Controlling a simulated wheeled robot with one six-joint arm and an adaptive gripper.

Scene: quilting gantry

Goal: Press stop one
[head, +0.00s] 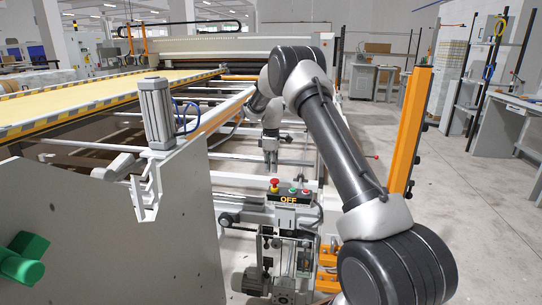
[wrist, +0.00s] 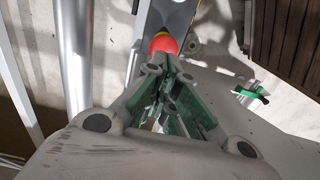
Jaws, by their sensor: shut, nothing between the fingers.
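The red mushroom-shaped stop button (head: 274,184) stands on top of a small control box (head: 291,199) marked OFF. A small green button (head: 293,190) and a small red one sit to its right. My gripper (head: 271,165) points down just above the mushroom button in the head view, with a slight gap seeming to show. In the wrist view the red button (wrist: 164,43) shows just past the tips of my gripper (wrist: 168,68), partly hidden by them. The fingers are shut and hold nothing. The wrist view does not show whether they touch the button.
A large grey side plate (head: 110,225) with a pneumatic cylinder (head: 156,112) stands to the left. A yellow quilting bed (head: 90,95) and white rails lie behind. An orange post (head: 411,130) stands to the right. Open floor (head: 455,215) lies further right.

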